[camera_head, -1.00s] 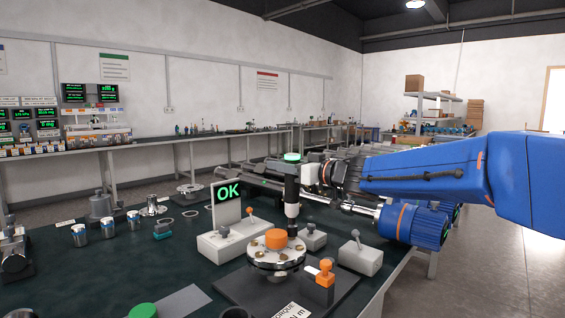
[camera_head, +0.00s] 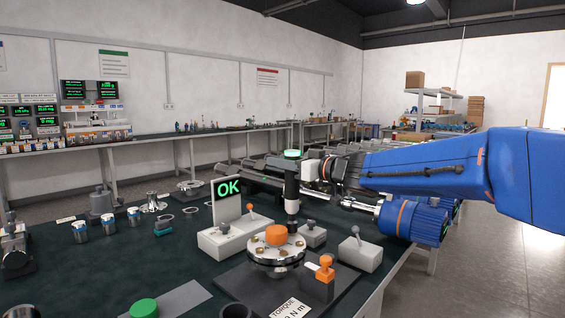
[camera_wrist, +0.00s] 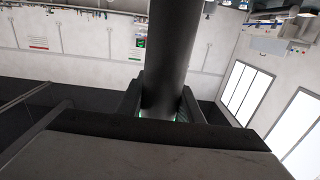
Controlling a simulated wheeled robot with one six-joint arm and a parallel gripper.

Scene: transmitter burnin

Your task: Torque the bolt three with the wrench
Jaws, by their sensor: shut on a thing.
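A dark cylindrical wrench (camera_head: 291,188) with a green top and a pale lower end stands upright in my gripper (camera_head: 310,170), which is shut on it. The wrist view shows its dark barrel (camera_wrist: 172,60) between the jaws (camera_wrist: 160,112). The wrench is above and by the back right edge of a round metal flange (camera_head: 276,250) with an orange cap (camera_head: 276,235) and several brass-coloured bolts. I cannot tell which bolt is bolt three, or whether the wrench tip touches a bolt. A display (camera_head: 228,198) behind the flange reads OK in green.
Grey blocks with levers (camera_head: 360,252) stand to the right of the flange, and an orange clamp (camera_head: 325,269) stands in front right. Metal cylinders (camera_head: 107,222) are at left on the dark green table (camera_head: 150,262). A torque label (camera_head: 290,309) is at the front.

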